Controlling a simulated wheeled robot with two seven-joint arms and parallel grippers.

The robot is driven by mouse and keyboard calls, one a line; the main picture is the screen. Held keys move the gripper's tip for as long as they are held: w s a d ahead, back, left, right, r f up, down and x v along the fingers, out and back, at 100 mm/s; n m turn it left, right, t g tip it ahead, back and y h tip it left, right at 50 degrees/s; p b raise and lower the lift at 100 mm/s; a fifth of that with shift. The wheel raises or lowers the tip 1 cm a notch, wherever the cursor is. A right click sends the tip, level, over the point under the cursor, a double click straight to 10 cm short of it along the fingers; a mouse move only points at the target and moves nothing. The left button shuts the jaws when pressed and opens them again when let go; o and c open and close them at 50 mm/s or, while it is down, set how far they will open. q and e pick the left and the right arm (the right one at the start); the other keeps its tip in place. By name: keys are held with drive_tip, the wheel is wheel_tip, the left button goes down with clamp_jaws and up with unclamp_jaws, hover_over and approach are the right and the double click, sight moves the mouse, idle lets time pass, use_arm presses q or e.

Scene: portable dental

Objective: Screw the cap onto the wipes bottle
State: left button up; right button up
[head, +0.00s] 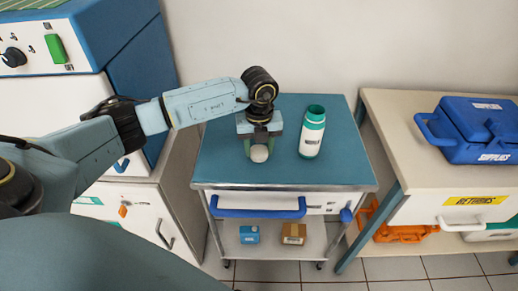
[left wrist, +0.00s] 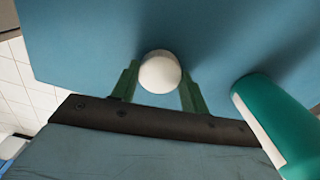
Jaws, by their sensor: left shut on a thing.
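The wipes bottle (head: 312,133) stands upright on the blue-topped cart, with a white body, a label and a green open top. It also shows in part at the right of the left wrist view (left wrist: 274,125). A round white cap (head: 259,153) is between the fingers of my left gripper (head: 258,148), to the left of the bottle. In the left wrist view the cap (left wrist: 160,72) sits between the green fingertips, and my left gripper (left wrist: 158,85) is shut on it. I cannot tell whether the cap touches the cart top. My right gripper is not in view.
The cart top (head: 230,170) is otherwise clear. A blue supplies case (head: 478,135) sits on the beige counter (head: 400,110) at the right. A blue box (head: 249,234) and a brown box (head: 293,234) are on the lower shelf. A blue and white machine (head: 70,45) stands at the left.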

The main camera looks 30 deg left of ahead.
use_arm(q)
wheel_tip(320, 180, up, 10)
drive_tip(key=p, duration=0.1)
drive_tip(key=shift+p, duration=0.3)
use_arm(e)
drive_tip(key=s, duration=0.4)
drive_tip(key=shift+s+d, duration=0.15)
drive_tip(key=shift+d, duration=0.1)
use_arm(q)
drive_tip(key=shift+f, duration=0.1)
wheel_tip(320, 180, up, 5)
drive_tip(key=p, duration=0.5)
hover_over(259, 151)
drive_tip(key=shift+w, duration=0.1)
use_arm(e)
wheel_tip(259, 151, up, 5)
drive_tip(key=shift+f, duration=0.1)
